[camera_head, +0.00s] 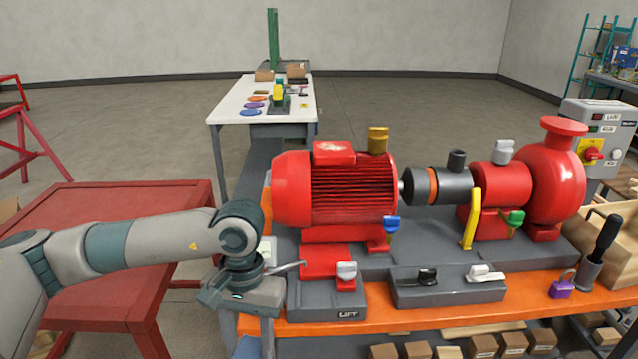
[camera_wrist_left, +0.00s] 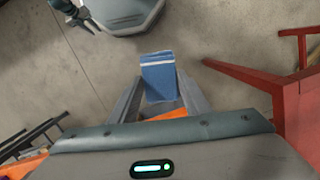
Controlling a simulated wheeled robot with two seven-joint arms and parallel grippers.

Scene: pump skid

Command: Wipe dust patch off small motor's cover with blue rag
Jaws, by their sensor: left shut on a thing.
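My left gripper (camera_head: 240,300) is at the near left corner of the skid, left of the LIFT block and below the big red motor. In the left wrist view its fingers (camera_wrist_left: 160,100) are shut on the blue rag (camera_wrist_left: 158,78), a folded blue pad with a pale stripe. A blue patch under the gripper in the head view looks like the rag (camera_head: 248,347). The red finned motor (camera_head: 345,190) has a box cover (camera_head: 333,152) on top. I cannot tell which part is the small motor, and no dust patch is clear. My right gripper (camera_wrist_left: 78,18) shows small in the wrist view, its fingers apart.
The orange bench edge (camera_head: 430,318) runs in front. A red table (camera_head: 100,230) is at left. A yellow handle (camera_head: 471,220) and a purple padlock (camera_head: 562,287) are further right.

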